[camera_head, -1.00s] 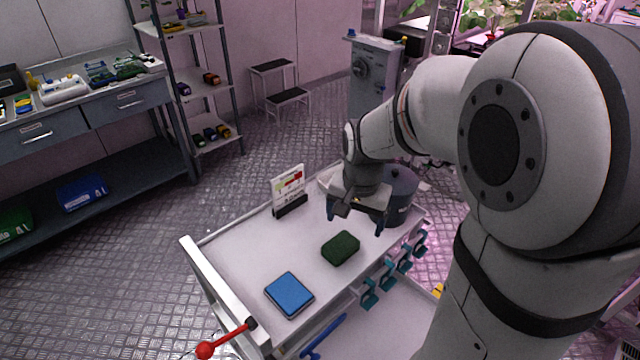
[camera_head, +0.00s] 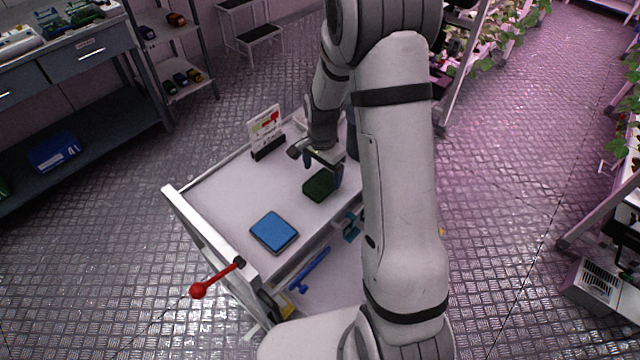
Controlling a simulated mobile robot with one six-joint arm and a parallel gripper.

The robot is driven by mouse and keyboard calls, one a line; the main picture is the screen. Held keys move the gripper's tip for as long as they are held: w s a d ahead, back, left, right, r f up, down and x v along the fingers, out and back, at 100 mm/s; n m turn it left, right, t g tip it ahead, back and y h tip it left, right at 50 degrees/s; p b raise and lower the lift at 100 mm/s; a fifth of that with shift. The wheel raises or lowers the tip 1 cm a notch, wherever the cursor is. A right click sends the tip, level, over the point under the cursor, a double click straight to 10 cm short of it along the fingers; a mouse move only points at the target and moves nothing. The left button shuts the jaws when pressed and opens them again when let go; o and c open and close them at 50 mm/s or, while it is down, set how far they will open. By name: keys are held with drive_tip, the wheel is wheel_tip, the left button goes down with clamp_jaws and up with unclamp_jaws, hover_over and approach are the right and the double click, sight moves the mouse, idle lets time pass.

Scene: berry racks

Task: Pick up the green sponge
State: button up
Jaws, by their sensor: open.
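The green sponge (camera_head: 319,187) is a dark green block lying flat on the white cart top (camera_head: 228,195). My gripper (camera_head: 323,172) points down just above and behind the sponge, with its fingers apart. One finger stands at the sponge's far left, the other near its right edge. I cannot tell whether either finger touches the sponge. My own arm covers the right part of the cart.
A blue flat box (camera_head: 274,232) lies on the cart left of and nearer than the sponge. A sign stand (camera_head: 265,134) stands at the back edge. A dark pot (camera_head: 351,130) is mostly hidden behind my arm. A red-knobbed lever (camera_head: 198,291) sticks out at the cart's near corner.

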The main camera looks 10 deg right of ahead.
sight(321, 182)
drive_tip(key=shift+w+a+f+p, duration=0.1)
drive_tip(key=shift+f+p, duration=0.2)
drive_tip(key=shift+f, duration=1.6)
drive_tip(key=shift+c, duration=0.3)
drive_tip(key=c, duration=1.1)
drive_tip(key=shift+r, duration=0.15)
wheel_tip(321, 182, up, 10)
drive_tip(key=b, duration=0.1)
